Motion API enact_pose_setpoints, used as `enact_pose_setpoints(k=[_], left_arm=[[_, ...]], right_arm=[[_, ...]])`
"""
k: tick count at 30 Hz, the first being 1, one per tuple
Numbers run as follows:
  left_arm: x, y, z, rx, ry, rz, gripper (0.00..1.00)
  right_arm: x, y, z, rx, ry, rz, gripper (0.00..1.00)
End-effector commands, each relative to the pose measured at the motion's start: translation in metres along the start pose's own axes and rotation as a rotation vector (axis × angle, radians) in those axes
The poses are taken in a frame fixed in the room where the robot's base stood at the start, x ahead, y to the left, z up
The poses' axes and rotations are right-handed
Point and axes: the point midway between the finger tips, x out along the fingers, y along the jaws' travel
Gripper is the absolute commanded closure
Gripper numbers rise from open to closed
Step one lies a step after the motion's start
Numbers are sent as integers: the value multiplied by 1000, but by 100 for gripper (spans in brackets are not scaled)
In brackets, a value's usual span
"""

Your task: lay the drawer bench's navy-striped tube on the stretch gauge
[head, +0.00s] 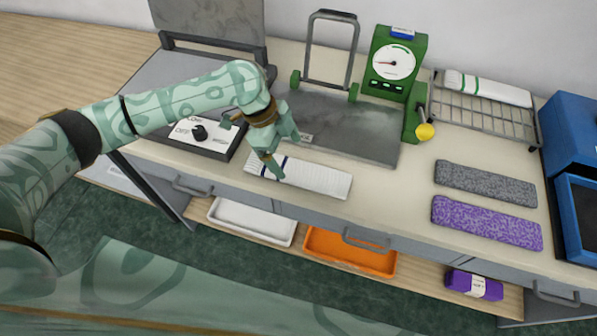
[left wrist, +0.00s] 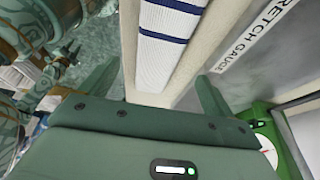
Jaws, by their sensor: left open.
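The navy-striped tube (head: 322,180) is a flat white knitted piece with navy stripes near its left end. It lies on the bench top near the front edge. It also shows in the left wrist view (left wrist: 162,65), between the lines of my fingers. My left gripper (head: 287,155) is open and empty over the tube's left part, hiding some of it; I cannot tell whether it touches. The stretch gauge (head: 365,128) is a grey plate with a green dial unit, just behind the tube. Its label (left wrist: 252,42) shows in the left wrist view.
A green-striped white tube (head: 487,88) lies on a wire rack (head: 480,115). Grey (head: 485,184) and purple (head: 486,223) knitted pieces lie at the right, near blue bins (head: 577,140). The gauge plate is bare.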

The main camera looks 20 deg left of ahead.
Motion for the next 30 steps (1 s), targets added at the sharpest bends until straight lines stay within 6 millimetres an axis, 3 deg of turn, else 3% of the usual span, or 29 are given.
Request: enact_pose_setpoints(k=[8, 15, 22, 23, 27, 30], left_arm=[[22, 0, -2, 0, 1, 0, 11], [61, 1, -6, -1, 0, 1, 11], [62, 0, -7, 0, 0, -2, 11], [62, 0, -7, 0, 0, -2, 16], [62, 0, -7, 0, 0, -1, 55], [62, 0, -7, 0, 0, -1, 59]], right_arm=[[8, 1, -6, 1, 8, 2, 64], [22, 0, -1, 1, 0, -1, 64], [21, 0, -1, 1, 0, -1, 64], [21, 0, -1, 1, 0, -1, 64], [20, 0, 0, 1, -1, -1, 64], [20, 0, 0, 1, -1, -1, 64]])
